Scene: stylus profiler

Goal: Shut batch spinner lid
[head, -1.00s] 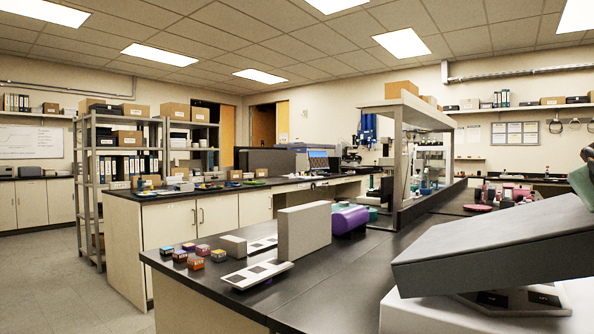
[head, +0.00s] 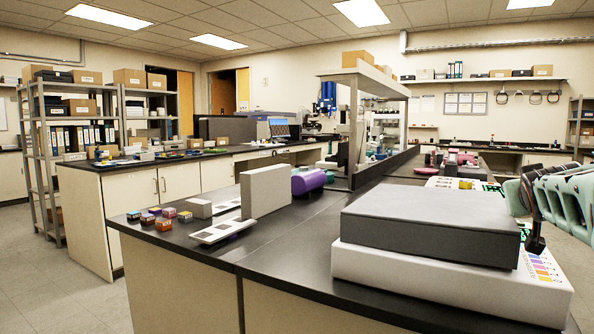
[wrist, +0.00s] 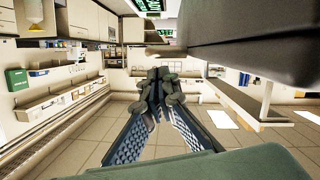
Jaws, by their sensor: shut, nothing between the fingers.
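The batch spinner is a low white box with a colour-marked strip. Its white base (head: 440,288) stands on the near black bench in the head view. The dark grey lid (head: 430,228) lies flat over the base, with no clear gap visible along the front edge. My gripper (head: 535,244) is just right of the lid's right edge, fingers pointing down. It also shows in the wrist view (wrist: 160,82), shut and empty. A dark slab at the wrist view's upper right (wrist: 250,35) seems to be the lid. I cannot tell whether the fingers touch it.
Left of the spinner are an upright grey panel (head: 265,190), a purple cylinder (head: 308,181), small coloured boxes (head: 164,225) and a white sample plate (head: 217,231). A framed shelf unit (head: 352,130) stands behind.

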